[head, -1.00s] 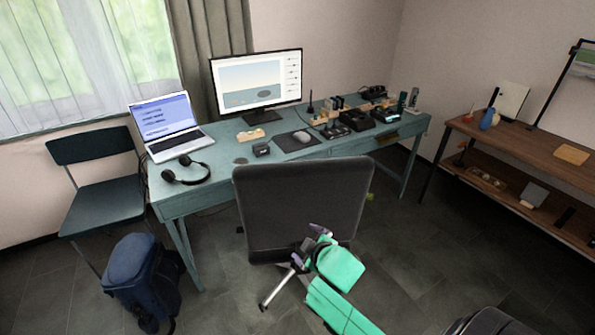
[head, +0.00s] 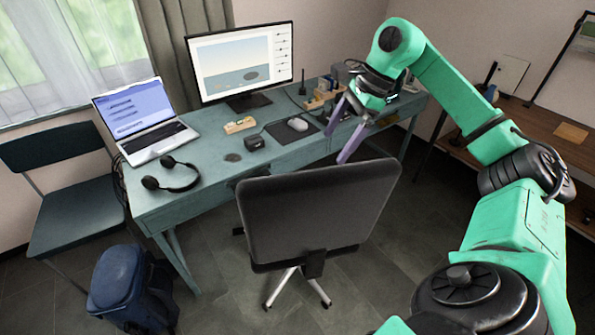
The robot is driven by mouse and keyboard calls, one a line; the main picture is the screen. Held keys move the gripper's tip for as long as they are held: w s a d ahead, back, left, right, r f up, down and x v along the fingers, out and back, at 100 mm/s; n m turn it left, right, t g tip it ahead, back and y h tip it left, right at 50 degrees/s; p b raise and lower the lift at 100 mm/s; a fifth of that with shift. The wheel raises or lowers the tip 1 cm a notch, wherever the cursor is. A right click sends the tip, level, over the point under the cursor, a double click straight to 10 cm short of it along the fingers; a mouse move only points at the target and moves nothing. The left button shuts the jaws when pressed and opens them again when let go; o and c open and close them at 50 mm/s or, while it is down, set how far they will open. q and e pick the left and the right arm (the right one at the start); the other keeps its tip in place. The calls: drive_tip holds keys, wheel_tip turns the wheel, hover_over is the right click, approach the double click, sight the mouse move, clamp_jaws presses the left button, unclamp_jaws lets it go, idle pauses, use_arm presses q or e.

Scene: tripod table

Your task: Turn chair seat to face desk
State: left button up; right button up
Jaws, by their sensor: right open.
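The office chair (head: 315,212) stands in front of the desk. Its dark backrest is toward me and the seat is hidden behind it. A pale base with several legs shows below. The teal desk (head: 215,190) runs behind the chair, under the window and along the wall. My right gripper (head: 340,132) is open and empty, above and beyond the top of the backrest, in front of the desk's right part. Its two purple fingers are spread and appear apart from the chair. My left gripper is out of view.
A laptop (head: 140,120), a monitor (head: 242,62), headphones (head: 172,176) and a mouse (head: 298,124) are on the desk. A folding chair (head: 75,212) and a blue backpack (head: 125,285) stand at left. A wooden shelf table (head: 540,118) is at right.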

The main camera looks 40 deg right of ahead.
sight(324, 171)
drive_tip(key=shift+s+a+f+b, duration=0.15)
drive_tip(key=shift+s+a+f, duration=0.2)
drive_tip(key=shift+s+f, duration=0.2)
drive_tip(key=shift+s+a+f+b, duration=0.15)
drive_tip(key=shift+s+a+f, duration=0.25)
drive_tip(key=shift+f, duration=0.15)
drive_tip(key=x, duration=0.4)
drive_tip(key=shift+s+a, duration=0.1)
drive_tip(key=shift+s, duration=0.2)
drive_tip(key=f, duration=0.1)
drive_tip(key=w+f, duration=0.1)
drive_tip(key=f, duration=0.1)
drive_tip(key=w+a+f+p, duration=0.1)
drive_tip(key=shift+w+a+f, duration=0.1)
drive_tip(key=shift+a+f, duration=0.05)
drive_tip(key=shift+x, duration=0.95)
drive_tip(key=shift+a+f, duration=0.1)
drive_tip(key=shift+f, duration=0.05)
drive_tip(key=c, duration=0.4)
clamp_jaws()
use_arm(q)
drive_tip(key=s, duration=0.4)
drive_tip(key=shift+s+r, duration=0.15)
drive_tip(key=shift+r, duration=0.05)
